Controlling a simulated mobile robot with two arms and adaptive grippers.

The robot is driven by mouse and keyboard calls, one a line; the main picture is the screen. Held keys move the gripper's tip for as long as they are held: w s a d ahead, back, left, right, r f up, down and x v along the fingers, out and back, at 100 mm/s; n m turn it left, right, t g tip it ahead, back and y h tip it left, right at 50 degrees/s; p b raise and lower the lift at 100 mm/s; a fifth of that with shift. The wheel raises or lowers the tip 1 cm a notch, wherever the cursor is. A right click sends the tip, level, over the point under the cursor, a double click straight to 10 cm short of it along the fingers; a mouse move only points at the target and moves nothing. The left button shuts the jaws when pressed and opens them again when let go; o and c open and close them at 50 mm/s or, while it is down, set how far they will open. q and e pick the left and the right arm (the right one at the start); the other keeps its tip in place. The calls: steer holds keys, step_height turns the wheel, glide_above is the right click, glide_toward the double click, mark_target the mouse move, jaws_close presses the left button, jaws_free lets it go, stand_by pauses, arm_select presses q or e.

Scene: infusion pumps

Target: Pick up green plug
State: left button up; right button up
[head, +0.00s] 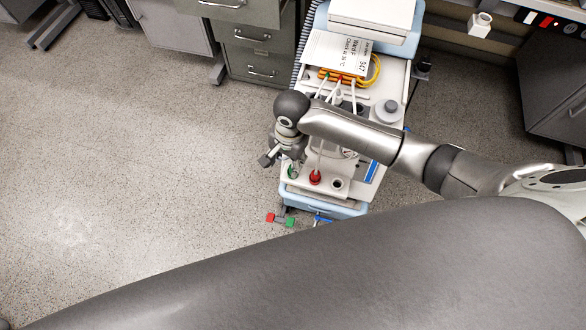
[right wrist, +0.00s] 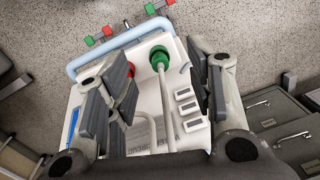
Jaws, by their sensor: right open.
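The green plug (head: 292,172) sits on the front left of the pump's pale top in the head view, partly hidden by my right gripper. In the right wrist view the green plug (right wrist: 160,59) shows at the top of a pale tube, in the gap between the fingers; I cannot tell how far below them it lies. My right gripper (head: 279,160) is over the front left of the pump; its fingers (right wrist: 160,85) are spread and hold nothing. My left gripper is not in view.
A red plug (head: 315,177) stands right of the green one, close to a finger. Pale tubes run back to a yellow-orange piece (head: 343,78) under a printed card (head: 337,55). Red (head: 270,217) and green (head: 290,222) ends stick out at the front. Floor at left is clear.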

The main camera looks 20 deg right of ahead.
steer(key=d+f, duration=0.1)
steer(key=w+f+m, duration=0.1)
steer(key=f, duration=0.1)
steer(key=w+d+f+m, duration=0.1)
steer(key=shift+d+f+h+b, duration=0.3)
steer(key=shift+h, duration=0.1)
steer(key=shift+w+f+b, duration=0.2)
steer(key=shift+f+b, duration=0.1)
steer(key=shift+f, duration=2.75)
jaws_close()
